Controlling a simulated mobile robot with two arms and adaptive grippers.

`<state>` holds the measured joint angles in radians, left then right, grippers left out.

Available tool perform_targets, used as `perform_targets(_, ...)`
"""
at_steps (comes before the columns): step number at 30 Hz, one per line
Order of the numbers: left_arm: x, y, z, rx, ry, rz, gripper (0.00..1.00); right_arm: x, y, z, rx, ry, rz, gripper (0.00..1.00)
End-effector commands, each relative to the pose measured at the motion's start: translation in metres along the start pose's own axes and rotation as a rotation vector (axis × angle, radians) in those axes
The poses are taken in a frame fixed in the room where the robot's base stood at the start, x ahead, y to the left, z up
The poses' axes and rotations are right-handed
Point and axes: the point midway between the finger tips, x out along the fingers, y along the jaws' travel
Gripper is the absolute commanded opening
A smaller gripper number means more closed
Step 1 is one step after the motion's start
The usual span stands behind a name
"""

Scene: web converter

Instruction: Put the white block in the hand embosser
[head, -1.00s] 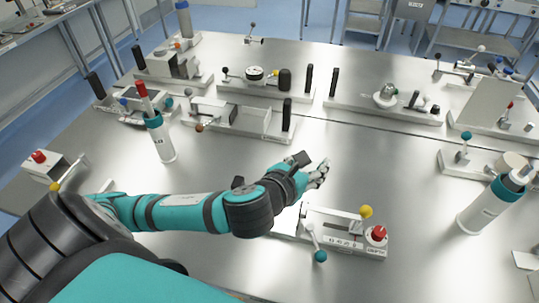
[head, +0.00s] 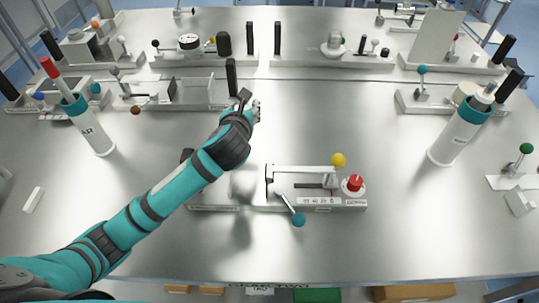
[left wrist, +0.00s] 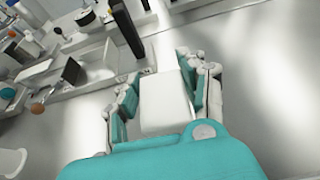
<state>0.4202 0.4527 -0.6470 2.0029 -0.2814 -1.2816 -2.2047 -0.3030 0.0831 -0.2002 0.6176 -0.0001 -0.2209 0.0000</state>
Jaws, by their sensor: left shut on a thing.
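My left gripper (left wrist: 162,88) is shut on a white block (left wrist: 166,100), which lies between its two fingers in the left wrist view. In the head view my left gripper (head: 252,108) is over the table, near the front right corner of a back-left fixture. The block is too small to make out there. A fixture with a yellow-ball lever, teal-ended handle and red knob (head: 300,190) stands at front centre, in front of the gripper. Fixture labels are too small to read, so I cannot tell which one is the hand embosser. My right gripper is not in view.
The back-left fixture (head: 190,105) has an upright black handle (head: 231,78) close to my gripper. White-and-teal bottles stand at left (head: 92,125) and right (head: 460,130). More fixtures line the back. The table's middle right is clear.

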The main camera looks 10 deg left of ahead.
Motion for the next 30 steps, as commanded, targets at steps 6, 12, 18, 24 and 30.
perform_targets(6,0.024,-0.008,0.001,-0.011,0.002,0.022,0.08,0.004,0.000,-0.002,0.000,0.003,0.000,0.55)
perform_targets(12,0.038,-0.008,-0.034,-0.010,0.005,0.022,0.08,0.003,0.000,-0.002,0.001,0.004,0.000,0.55)
perform_targets(18,0.046,-0.007,-0.051,-0.010,0.000,0.022,0.08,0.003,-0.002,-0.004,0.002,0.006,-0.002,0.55)
perform_targets(24,0.055,-0.007,-0.074,-0.010,0.004,0.023,0.08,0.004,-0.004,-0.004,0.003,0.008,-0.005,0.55)
perform_targets(30,0.059,-0.007,-0.084,-0.010,-0.001,0.021,0.08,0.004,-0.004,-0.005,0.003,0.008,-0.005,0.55)
